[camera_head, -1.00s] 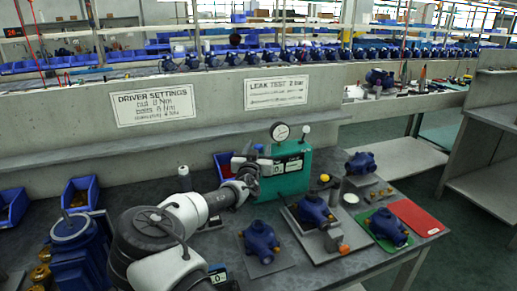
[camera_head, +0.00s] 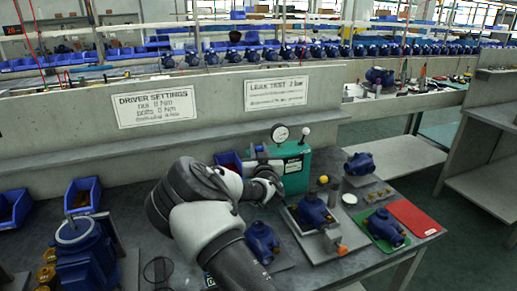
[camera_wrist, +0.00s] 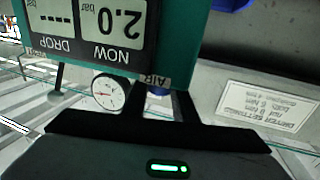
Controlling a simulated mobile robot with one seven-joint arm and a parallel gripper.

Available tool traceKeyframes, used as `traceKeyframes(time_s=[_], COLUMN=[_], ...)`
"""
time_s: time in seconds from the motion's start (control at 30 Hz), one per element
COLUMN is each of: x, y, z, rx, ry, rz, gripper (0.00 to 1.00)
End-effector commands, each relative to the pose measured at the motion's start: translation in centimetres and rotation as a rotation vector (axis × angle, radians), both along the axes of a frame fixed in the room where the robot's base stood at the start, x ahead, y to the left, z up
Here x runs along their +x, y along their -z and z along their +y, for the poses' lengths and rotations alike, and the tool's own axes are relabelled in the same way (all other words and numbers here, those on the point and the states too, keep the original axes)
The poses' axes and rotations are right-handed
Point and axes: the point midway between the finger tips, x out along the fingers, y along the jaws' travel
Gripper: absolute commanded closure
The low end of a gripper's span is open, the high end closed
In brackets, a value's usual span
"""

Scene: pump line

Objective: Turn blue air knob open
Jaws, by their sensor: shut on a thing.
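The green leak-test box (camera_head: 297,168) stands on the bench beside my gripper (camera_head: 274,180). In the wrist view, which is upside down, its screen (camera_wrist: 85,25) reads 2.0 bar under NOW and dashes under DROP. The blue air knob (camera_wrist: 158,91) shows as a small blue patch by the AIR label, between the two dark fingers of my gripper (camera_wrist: 155,103). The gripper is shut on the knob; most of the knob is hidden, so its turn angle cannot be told. My arm hides the knob in the head view.
A dial gauge (camera_head: 280,133) tops the box. Blue pumps stand close by: one on a fixture plate (camera_head: 333,243), one on a green mat (camera_head: 384,240). A red mat (camera_head: 415,217) lies at right. Blue bins (camera_head: 83,194) stand left. A concrete wall (camera_head: 205,105) runs behind.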

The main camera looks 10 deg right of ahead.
Motion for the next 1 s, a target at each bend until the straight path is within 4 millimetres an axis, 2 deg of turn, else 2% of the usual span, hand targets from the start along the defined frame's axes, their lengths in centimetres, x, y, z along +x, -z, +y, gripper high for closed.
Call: traceKeyframes(time_s=[0.13,0.17,0.27,0.53,0.67,0.77,1.0], x=[0.0,0.0,0.0,0.0,-0.7,-2.2,-7.9], y=[0.0,0.0,0.0,0.0,-0.1,-0.2,-0.1], z=[-0.1,-0.1,-0.1,0.0,0.1,0.1,0.4], rx=[0.000,0.000,0.000,0.000,0.002,0.001,0.003], ry=[0.003,0.003,0.003,0.002,0.002,0.003,0.004], rz=[0.001,0.001,0.001,0.000,0.000,0.000,0.002], gripper=[0.97,0.71,0.56,0.56,0.56,0.56,0.56])
